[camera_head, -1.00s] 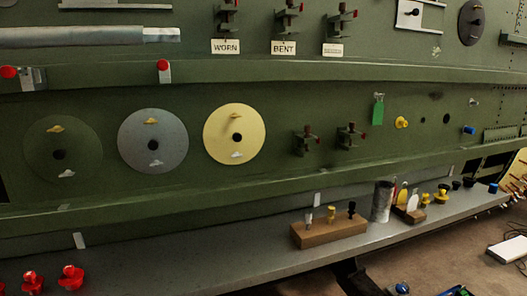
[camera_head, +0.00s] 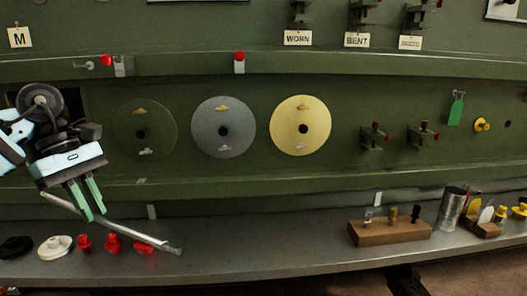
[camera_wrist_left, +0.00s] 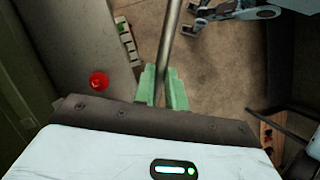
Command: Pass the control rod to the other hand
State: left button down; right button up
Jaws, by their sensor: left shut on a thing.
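The control rod is a thin, long silvery bar (camera_head: 150,240). My left gripper (camera_head: 95,207), at the left of the head view, is shut on it with its green fingers. The rod slants down to the right above the grey shelf, and its lower right end shows. In the left wrist view, the rod (camera_wrist_left: 171,40) runs up from between the green fingers (camera_wrist_left: 162,88) and out of the top edge. My right gripper (camera_wrist_left: 190,20) shows near the top of the left wrist view, close to the right of the rod; its jaws look parted and empty. It is not in the head view.
The grey shelf (camera_head: 270,245) holds several red knobs (camera_head: 112,243) behind the rod, a white knob (camera_head: 56,248), a wooden block with pegs (camera_head: 390,231) and a metal cup (camera_head: 451,208). The green wall carries discs (camera_head: 223,127) and clamps (camera_head: 374,137). The shelf's middle is clear.

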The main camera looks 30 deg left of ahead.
pick_arm(q)
jog(key=w+d+f+m+g, duration=0.35)
jog(key=d+f+m, duration=0.45)
jog(key=d+f, duration=0.45)
jog(key=d+f+m+y, duration=0.2)
jog(key=d+f+m, duration=0.2)
jog(key=d, duration=0.3)
jog(key=w+d+f+m+g+y, duration=0.1)
jog(key=d+f+m+y, duration=0.1)
jog(key=d+f+m, duration=0.3)
jog(key=shift+w+d+m+p, duration=0.15)
jog(key=shift+d+m+p, duration=0.5)
jog(key=shift+d, duration=0.85)
pick_arm(e)
jog(key=shift+w+d+r, duration=0.15)
jog(key=shift+w+r, duration=0.3)
jog(key=shift+r, duration=0.2)
pick_arm(q)
jog(key=shift+d+r, duration=0.1)
jog(key=w+d+r+m, duration=0.1)
jog(key=w+d+r, duration=0.1)
jog(key=d, duration=0.4)
jog(key=w+d+r+y, duration=0.1)
jog(key=w+d+r, duration=0.2)
jog(key=d, duration=0.3)
jog(key=w+d+r+m, duration=0.1)
jog(key=w+d+r, duration=0.2)
jog(key=d, duration=0.3)
jog(key=shift+r+m, duration=0.35)
jog(key=shift+r, duration=0.55)
